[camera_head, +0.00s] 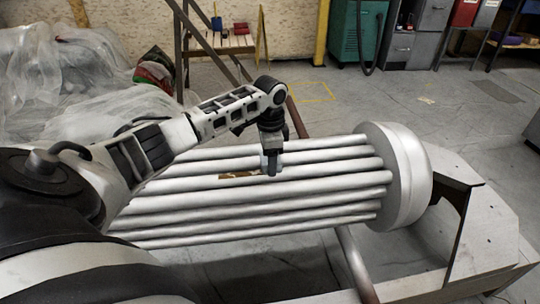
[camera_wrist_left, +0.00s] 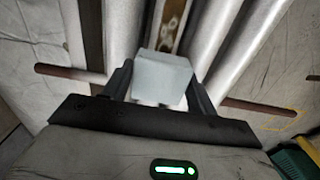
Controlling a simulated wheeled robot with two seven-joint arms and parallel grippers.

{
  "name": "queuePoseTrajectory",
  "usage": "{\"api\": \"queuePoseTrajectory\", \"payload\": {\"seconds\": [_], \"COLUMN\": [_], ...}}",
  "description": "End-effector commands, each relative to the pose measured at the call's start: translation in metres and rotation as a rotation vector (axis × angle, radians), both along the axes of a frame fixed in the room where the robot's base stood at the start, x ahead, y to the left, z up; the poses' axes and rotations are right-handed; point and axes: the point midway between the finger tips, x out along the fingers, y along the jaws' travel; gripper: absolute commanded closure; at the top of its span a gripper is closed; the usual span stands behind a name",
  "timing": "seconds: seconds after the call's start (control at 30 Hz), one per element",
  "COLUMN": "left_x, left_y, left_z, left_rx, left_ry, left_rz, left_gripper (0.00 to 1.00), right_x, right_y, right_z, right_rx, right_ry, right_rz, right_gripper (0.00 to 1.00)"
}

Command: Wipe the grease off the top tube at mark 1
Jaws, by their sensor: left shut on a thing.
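A bundle of parallel silver tubes (camera_head: 320,182) runs across the head view into a round end drum (camera_head: 408,175). A brown grease patch (camera_head: 238,176) lies on an upper tube, and brown staining also shows in the left wrist view (camera_wrist_left: 173,22). My left gripper (camera_head: 271,167) points down at the tubes, just right of the patch. It is shut on a pale grey-blue block (camera_wrist_left: 163,76), which sits between its two fingers. The block hides part of the tube beneath it; I cannot tell whether it touches the tube. No number mark is readable. My right gripper is not in view.
A metal stand (camera_head: 478,235) supports the drum end at the right. Plastic-sheeted heaps (camera_head: 60,75) lie at the back left. A small wooden table (camera_head: 222,45), a green cabinet (camera_head: 356,32) and grey drawers (camera_head: 415,45) stand at the back. Floor behind the tubes is mostly clear.

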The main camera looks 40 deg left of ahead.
Motion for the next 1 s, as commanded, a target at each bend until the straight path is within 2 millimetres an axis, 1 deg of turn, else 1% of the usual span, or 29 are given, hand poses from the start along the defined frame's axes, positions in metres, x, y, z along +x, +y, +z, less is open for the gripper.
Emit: {"api": "queuePoseTrajectory", "payload": {"seconds": [0.7, 0.83, 1.0], "left_x": [0.0, -0.004, -0.015], "left_y": [0.0, 0.003, 0.011], "left_z": [-0.014, -0.011, -0.009], "left_rx": [-0.001, 0.0, 0.001], "left_ry": [0.001, 0.001, 0.004], "left_rz": [-0.001, 0.0, 0.0], "left_gripper": [0.61, 0.61, 0.61], "right_x": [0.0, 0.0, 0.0], "right_y": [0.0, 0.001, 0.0], "right_z": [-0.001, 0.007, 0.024], "right_rx": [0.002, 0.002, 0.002], "right_ry": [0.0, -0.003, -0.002], "right_rz": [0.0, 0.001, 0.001], "right_gripper": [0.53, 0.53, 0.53]}}
